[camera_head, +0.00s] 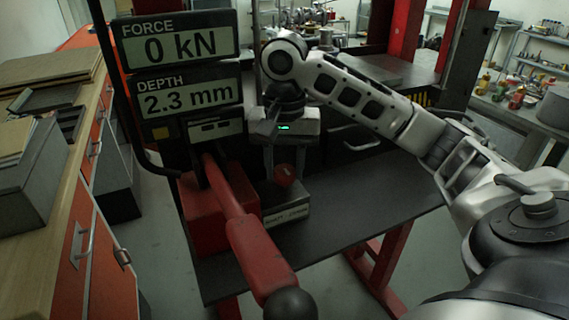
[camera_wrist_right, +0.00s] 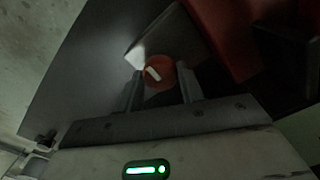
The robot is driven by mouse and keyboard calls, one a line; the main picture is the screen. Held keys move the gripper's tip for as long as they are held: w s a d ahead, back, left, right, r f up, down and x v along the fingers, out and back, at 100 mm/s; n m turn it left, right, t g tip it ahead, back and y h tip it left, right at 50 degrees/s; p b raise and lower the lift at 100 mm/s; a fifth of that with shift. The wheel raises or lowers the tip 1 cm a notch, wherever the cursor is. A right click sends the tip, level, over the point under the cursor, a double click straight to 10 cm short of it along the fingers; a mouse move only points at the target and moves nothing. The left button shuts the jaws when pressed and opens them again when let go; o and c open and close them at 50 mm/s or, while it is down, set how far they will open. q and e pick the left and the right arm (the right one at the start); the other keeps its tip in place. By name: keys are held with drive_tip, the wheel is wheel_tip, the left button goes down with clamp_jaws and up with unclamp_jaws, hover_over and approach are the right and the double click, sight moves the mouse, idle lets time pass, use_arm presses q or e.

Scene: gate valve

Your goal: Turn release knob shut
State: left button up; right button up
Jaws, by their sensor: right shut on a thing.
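The release knob (camera_head: 284,174) is a small round red knob on a grey pump block (camera_head: 288,207) on the press bench. In the right wrist view the knob (camera_wrist_right: 158,71) shows a white mark that slants from upper left to lower right. My right gripper (camera_head: 285,168) reaches down from above with one finger on each side of the knob. In the right wrist view the gripper (camera_wrist_right: 161,88) is shut on the knob; the fingertips' contact is dark. My left gripper is not in view.
A red pump lever (camera_head: 238,207) with a black ball end rises from a red block (camera_head: 200,212) beside the knob. The displays (camera_head: 180,40) read FORCE 0 kN and DEPTH 2.3 mm. The dark bench top (camera_head: 350,206) is clear at right. A wooden workbench (camera_head: 70,165) stands left.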

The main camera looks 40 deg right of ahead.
sight(285, 169)
drive_tip(key=o, duration=1)
drive_tip(key=shift+r, duration=8)
drive_tip(key=shift+s, duration=0.1)
